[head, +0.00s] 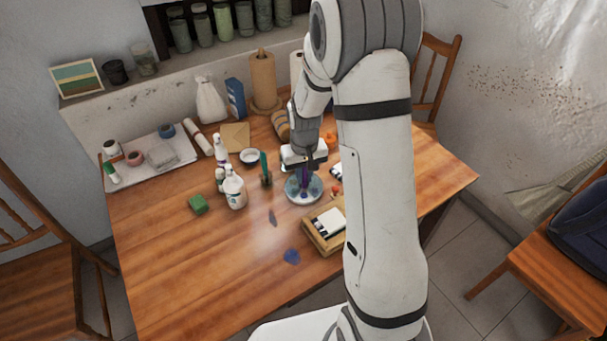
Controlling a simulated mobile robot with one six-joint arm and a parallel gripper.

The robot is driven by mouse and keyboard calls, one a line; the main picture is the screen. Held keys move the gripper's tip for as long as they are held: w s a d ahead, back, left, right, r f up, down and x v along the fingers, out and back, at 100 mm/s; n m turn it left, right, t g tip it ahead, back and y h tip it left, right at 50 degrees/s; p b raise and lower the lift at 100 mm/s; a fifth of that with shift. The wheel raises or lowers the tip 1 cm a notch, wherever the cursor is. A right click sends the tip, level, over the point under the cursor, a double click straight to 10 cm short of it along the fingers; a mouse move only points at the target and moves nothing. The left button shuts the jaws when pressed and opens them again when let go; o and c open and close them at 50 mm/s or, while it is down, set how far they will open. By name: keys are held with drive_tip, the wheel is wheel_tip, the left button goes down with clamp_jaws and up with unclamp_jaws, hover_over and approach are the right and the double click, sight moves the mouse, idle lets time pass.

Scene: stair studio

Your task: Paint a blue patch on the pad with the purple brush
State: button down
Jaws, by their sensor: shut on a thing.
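My gripper (305,163) points down near the middle of the wooden table. It is shut on the purple brush (304,179), which stands roughly upright below the jaws. The brush's lower end is at a round, pale bluish dish (290,192); I cannot tell whether it touches the dish. No pad is clearly identifiable. A white sheet-like thing with dark marks (330,220) lies in a shallow wooden tray at front right, and another white item (336,170) is partly hidden by my arm.
White bottles (235,190), a cup with a green-handled tool (266,179) and a green block (198,204) stand left of the dish. The front left table is clear.

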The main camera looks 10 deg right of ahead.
drive_tip(key=shift+r+p, duration=2.25)
drive_tip(key=shift+r, duration=1.3)
drive_tip(key=shift+f, duration=0.15)
